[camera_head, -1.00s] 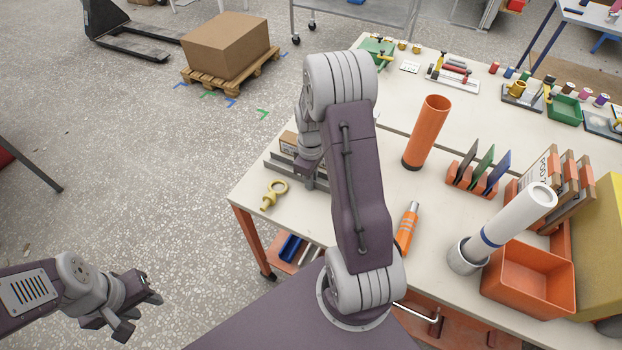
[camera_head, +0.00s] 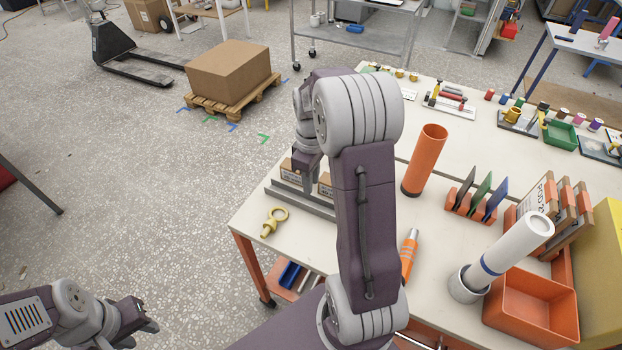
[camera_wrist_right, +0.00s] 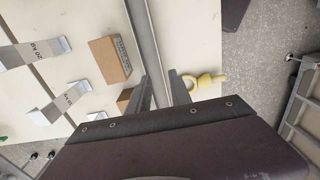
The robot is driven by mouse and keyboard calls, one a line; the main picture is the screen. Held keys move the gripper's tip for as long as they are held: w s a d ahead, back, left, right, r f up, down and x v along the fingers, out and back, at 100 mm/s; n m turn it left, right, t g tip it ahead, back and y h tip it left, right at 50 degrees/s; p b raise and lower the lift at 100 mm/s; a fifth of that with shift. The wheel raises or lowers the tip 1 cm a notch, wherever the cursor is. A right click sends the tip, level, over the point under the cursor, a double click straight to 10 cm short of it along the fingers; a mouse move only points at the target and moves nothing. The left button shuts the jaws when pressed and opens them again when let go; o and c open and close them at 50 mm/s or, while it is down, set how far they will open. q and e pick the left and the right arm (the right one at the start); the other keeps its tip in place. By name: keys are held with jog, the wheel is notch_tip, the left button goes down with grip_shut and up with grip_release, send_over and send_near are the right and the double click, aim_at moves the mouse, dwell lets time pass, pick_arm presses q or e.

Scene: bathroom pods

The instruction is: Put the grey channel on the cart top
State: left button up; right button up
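In the right wrist view the channel (camera_wrist_right: 144,30) runs down between the two fingers. My right gripper (camera_head: 308,188) is above the channel; its fingers (camera_wrist_right: 162,90) stand apart on either side, and no grip shows. My left gripper (camera_head: 141,334) is low at the left over the floor, fingers apart and empty. A wheeled metal cart (camera_head: 378,18) stands at the back; I cannot tell whether it is the named cart.
Small cardboard boxes (camera_wrist_right: 110,60) stand beside the channel. The yellow ring part (camera_head: 273,221) is close to the gripper. An orange tube (camera_head: 425,160), a screwdriver-like orange tool (camera_head: 410,255), a slotted rack and an orange bin (camera_head: 530,306) occupy the table. Floor lies open to the left.

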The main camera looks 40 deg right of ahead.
jog(key=s+a+f+m, duration=0.1)
jog(key=s+a+m, duration=0.1)
jog(key=s+a, duration=0.3)
jog(key=s+a+f+m+t, duration=0.1)
jog(key=s+a+f+m, duration=0.1)
jog(key=s+a, duration=0.3)
jog(key=a+m, duration=0.1)
jog(key=a, duration=0.3)
jog(key=shift+s+f+m, duration=0.2)
jog(key=shift+f+m, duration=0.1)
